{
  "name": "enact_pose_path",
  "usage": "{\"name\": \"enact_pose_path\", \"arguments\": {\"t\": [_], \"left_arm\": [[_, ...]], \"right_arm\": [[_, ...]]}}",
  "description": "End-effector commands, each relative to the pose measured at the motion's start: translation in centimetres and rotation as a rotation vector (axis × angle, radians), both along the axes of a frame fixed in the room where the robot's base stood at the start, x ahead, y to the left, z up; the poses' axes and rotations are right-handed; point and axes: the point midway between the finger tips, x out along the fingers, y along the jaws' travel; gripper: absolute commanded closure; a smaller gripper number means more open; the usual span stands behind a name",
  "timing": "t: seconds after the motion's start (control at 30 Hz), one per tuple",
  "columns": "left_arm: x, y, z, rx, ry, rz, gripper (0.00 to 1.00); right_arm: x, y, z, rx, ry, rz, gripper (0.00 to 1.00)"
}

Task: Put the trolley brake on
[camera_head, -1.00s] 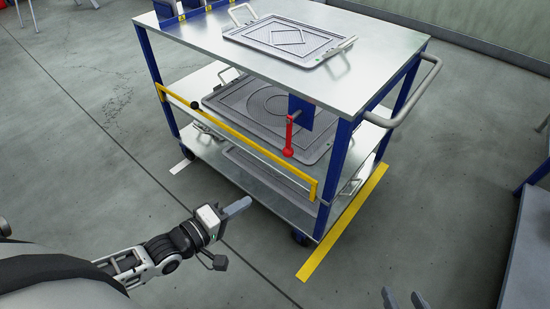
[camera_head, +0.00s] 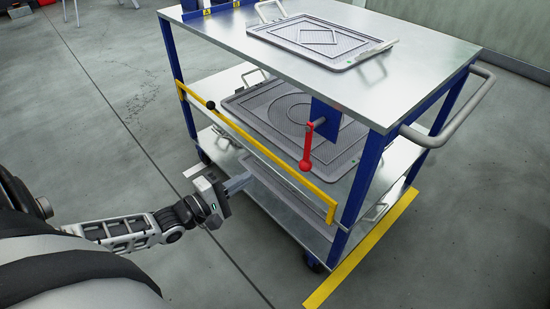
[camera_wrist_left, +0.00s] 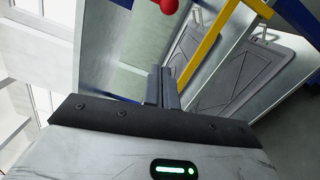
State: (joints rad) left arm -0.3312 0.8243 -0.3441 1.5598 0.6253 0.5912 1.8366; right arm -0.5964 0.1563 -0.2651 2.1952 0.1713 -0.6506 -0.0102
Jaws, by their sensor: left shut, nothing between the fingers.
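The trolley (camera_head: 420,54) has a blue frame and several grey metal shelves. A red brake lever (camera_head: 308,148) with a round red knob at its lower end hangs down from a blue plate (camera_head: 325,121) on the trolley's near side. In the left wrist view a red knob (camera_wrist_left: 167,6) shows at the top edge, beyond the fingers. My left gripper (camera_head: 245,180) is shut and empty, beside the lower shelf, left of and lower than the lever, and apart from it. My right gripper is out of the head view.
A yellow bar (camera_head: 262,150) with a black knob (camera_head: 211,105) runs along the trolley's near side. Trays lie on the shelves, one on the top (camera_head: 318,42). A grey push handle (camera_head: 466,112) sticks out at right. Yellow tape (camera_head: 364,250) marks the floor.

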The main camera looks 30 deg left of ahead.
Motion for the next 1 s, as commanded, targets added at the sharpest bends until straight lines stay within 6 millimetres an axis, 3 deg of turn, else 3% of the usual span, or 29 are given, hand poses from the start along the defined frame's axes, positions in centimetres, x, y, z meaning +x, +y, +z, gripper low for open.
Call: {"name": "enact_pose_path", "arguments": {"t": [0.17,0.53,0.7,1.0], "left_arm": [[2.3,-0.8,0.0,-0.002,-0.006,0.000,1.00],[9.7,-3.2,0.0,-0.002,-0.005,0.000,1.00],[9.0,-5.8,0.7,-0.004,0.001,-0.001,1.00],[9.0,-7.0,0.9,0.002,-0.001,0.000,1.00]], "right_arm": [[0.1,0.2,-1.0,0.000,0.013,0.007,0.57],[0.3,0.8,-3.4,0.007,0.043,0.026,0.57],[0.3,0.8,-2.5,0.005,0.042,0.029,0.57],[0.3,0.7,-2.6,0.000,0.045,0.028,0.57]]}}
